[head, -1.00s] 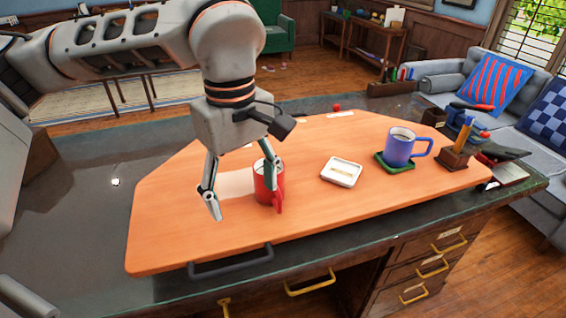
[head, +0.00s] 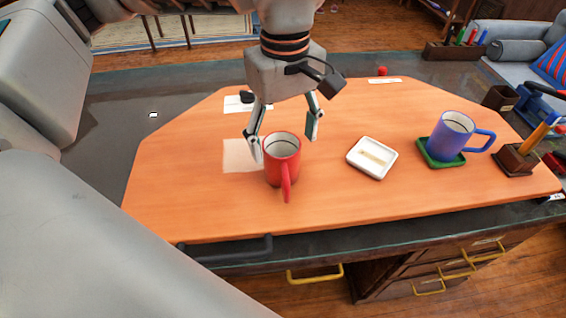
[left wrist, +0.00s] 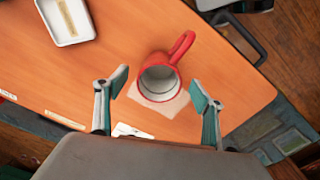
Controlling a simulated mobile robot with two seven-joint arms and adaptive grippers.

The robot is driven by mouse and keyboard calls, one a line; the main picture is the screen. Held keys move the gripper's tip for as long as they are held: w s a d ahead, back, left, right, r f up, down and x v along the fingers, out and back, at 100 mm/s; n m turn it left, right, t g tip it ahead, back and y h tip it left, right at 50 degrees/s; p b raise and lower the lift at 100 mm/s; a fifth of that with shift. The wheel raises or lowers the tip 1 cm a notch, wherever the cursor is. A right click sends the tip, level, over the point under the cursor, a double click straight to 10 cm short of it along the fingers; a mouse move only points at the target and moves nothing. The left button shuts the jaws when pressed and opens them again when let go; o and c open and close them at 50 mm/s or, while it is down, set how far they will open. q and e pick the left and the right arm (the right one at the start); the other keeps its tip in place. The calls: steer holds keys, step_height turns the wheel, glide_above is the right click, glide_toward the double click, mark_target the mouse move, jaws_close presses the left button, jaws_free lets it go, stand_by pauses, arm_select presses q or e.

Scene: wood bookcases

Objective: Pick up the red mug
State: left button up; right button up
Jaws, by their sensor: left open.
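The red mug (head: 281,160) stands upright on the orange board, its handle toward the front edge. My left gripper (head: 286,142) is open, with its two fingers pointing down behind and above the mug. In the head view the left finger overlaps the mug's left side. In the left wrist view the mug (left wrist: 159,77) lies ahead of the gap between the open fingertips (left wrist: 160,90), and nothing is held. Its inside looks empty there. My right gripper is not in view.
A white square dish (head: 372,158) sits right of the mug. Further right, a blue mug (head: 452,136) stands on a green coaster (head: 428,157), beside a wooden pen holder (head: 516,158). A pale paper square (head: 240,156) lies left of the red mug. The board's front left is clear.

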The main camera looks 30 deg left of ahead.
mark_target(284, 150)
arm_select(q)
step_height(284, 150, down, 3)
steer(key=shift+a+r, duration=0.1)
steer(key=shift+a, duration=0.05)
steer(key=shift+f, duration=0.35)
steer(key=c, duration=1.4)
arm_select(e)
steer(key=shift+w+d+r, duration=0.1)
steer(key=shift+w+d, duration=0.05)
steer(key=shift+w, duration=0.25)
arm_select(q)
steer(key=shift+w+r, duration=0.1)
steer(key=shift+r, duration=0.05)
